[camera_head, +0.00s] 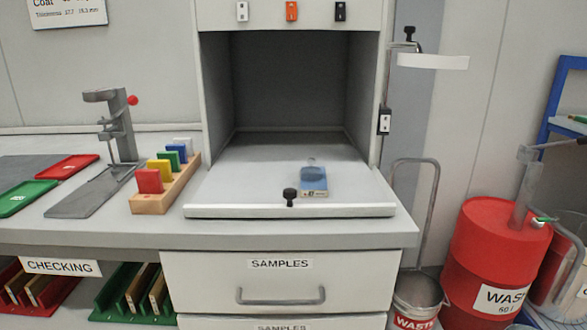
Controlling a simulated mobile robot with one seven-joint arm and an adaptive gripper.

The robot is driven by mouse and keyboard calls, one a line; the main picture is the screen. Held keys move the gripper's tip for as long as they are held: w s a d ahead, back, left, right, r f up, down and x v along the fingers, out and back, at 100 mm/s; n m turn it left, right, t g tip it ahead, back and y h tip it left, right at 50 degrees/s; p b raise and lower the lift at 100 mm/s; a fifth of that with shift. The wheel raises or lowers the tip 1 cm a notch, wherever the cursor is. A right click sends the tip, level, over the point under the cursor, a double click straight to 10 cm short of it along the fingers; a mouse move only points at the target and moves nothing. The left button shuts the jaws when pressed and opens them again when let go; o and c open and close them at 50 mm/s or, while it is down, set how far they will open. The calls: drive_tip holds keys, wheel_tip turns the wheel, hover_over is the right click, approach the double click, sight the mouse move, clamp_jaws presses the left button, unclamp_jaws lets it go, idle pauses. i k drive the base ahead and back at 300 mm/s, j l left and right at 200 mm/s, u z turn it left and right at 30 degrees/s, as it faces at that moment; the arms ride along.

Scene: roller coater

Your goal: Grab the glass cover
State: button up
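I cannot single out a glass cover with certainty. A grey-white box (217,120) with an open front stands on the bench, and its inside is dark and empty at the back. A pale flat panel (240,195) lies level at the opening, with a thick white front edge. A black knob (290,196) stands upright near the middle of that edge. I cannot tell whether the panel is glass. A small blue item (313,178) with a rounded top part lies on the panel, right of the knob. My gripper is not in view.
A wooden rack (170,195) with several coloured plates stands left of the panel. A metal stand (120,130) and green and red trays (66,167) are farther left. Below is a SAMPLES drawer (280,285). A red waste drum (490,260) and a bucket (415,298) stand right.

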sight(311, 174)
drive_tip(key=l+u, duration=0.75)
drive_tip(key=l, duration=0.3)
drive_tip(key=k+l+u, duration=0.1)
drive_tip(key=l+u, duration=0.3)
drive_tip(key=l, duration=0.1)
